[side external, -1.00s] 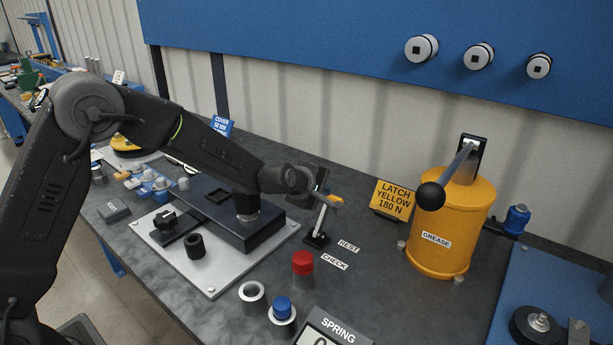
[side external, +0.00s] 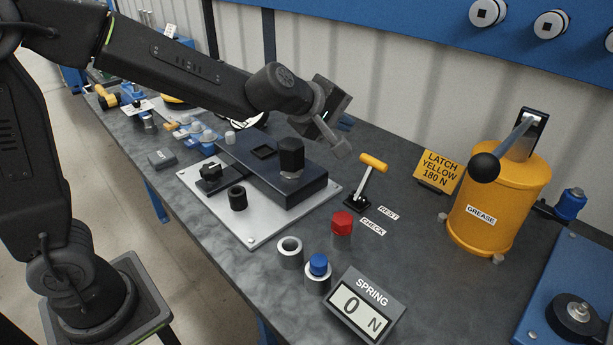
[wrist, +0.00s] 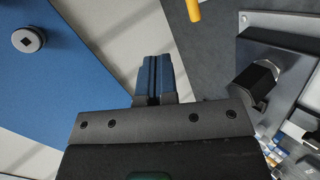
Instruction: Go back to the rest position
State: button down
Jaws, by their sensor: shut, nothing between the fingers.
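My gripper (side external: 338,143) is in the air above the workbench, behind and above the black block. It is shut and empty. In the wrist view its fingers (wrist: 154,78) are together, with nothing between them. A yellow T-shaped handle (side external: 373,163) stands on a thin post with a small black base, to the right of and below my gripper, apart from it. Its yellow end also shows at the top of the wrist view (wrist: 193,10). The REST label (side external: 388,212) lies right of that base, with the CHECK label (side external: 373,227) in front of it.
A black block with a dark knob (side external: 291,154) sits on a light plate (side external: 250,232) under my gripper. Red-topped and blue-topped couplers (side external: 319,264), a SPRING display (side external: 365,309) and a yellow GREASE can (side external: 495,205) stand on the bench. A blue wall panel (side external: 400,25) is behind.

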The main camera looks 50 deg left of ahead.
jog(key=s+r+m+g+h, duration=0.1)
jog(key=s+r+m+g, duration=0.15)
jog(key=s+m, duration=0.8)
jog(key=s+a+f+m+g+y, duration=0.1)
jog(key=s+a+m, duration=0.1)
jog(key=s, duration=0.6)
jog(key=s+a+f+m+g+y, duration=0.1)
jog(key=s+a, duration=0.3)
jog(key=s, duration=0.5)
jog(key=shift+s+f+m+g+y, duration=0.2)
jog(key=shift+f+m+g+y, duration=0.15)
jog(key=shift+f+m, duration=0.35)
